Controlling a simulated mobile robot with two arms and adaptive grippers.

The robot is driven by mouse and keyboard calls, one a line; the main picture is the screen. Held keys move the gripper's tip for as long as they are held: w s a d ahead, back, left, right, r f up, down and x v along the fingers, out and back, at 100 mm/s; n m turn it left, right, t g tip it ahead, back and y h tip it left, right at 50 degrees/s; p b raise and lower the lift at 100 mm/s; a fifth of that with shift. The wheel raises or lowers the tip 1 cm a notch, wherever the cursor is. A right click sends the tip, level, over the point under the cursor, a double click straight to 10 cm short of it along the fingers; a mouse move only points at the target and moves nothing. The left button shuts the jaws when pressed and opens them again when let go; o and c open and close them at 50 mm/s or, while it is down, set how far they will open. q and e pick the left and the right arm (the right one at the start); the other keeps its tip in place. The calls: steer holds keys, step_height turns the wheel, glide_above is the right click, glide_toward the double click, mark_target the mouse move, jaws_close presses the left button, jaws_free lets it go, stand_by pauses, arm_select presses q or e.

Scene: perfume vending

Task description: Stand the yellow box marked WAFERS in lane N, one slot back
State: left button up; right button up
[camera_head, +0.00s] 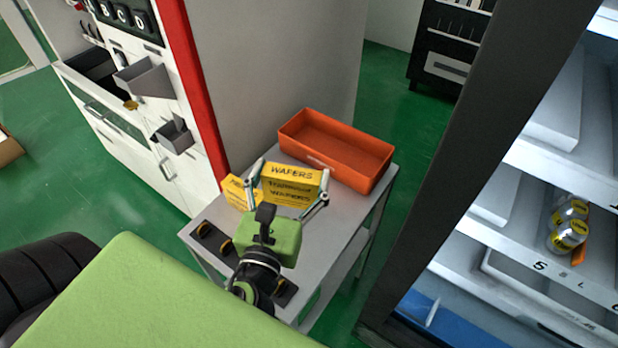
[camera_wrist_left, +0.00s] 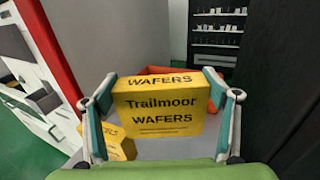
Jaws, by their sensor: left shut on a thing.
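A yellow box marked WAFERS (camera_head: 291,184) is between the fingers of my left gripper (camera_head: 288,191), which is shut on it over the small grey cart. In the left wrist view the box (camera_wrist_left: 160,108) faces me upright, with "Trailmoor WAFERS" on its front, and the left gripper's fingers (camera_wrist_left: 163,112) touch its two sides. A second yellow box (camera_head: 238,192) stands on the cart just left of it; it also shows in the wrist view (camera_wrist_left: 120,143), partly hidden by a finger. Lane N is not readable in these views. My right gripper is not in view.
An orange bin (camera_head: 336,149) stands empty at the cart's (camera_head: 311,243) back. At the right, an open cabinet has shelves with lane letters (camera_head: 552,269) such as S and L, and yellow-labelled cans (camera_head: 568,236). A dark cabinet post (camera_head: 467,165) stands between cart and shelves.

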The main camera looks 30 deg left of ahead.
arm_select(q)
steer(key=shift+w+a+f+b, duration=0.2)
steer(key=shift+w+f+b, duration=0.5)
steer(key=shift+w+f, duration=2.2)
steer(key=shift+w+a+f+b, duration=0.2)
steer(key=shift+w+f+b, duration=0.5)
steer(key=shift+w+f, duration=2.1)
steer(key=shift+s+f, duration=0.1)
steer(key=shift+s, duration=0.1)
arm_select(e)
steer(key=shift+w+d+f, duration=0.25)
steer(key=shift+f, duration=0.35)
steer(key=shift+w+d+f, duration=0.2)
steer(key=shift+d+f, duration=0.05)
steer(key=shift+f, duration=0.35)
arm_select(q)
steer(key=shift+f, duration=0.15)
steer(key=o, duration=1)
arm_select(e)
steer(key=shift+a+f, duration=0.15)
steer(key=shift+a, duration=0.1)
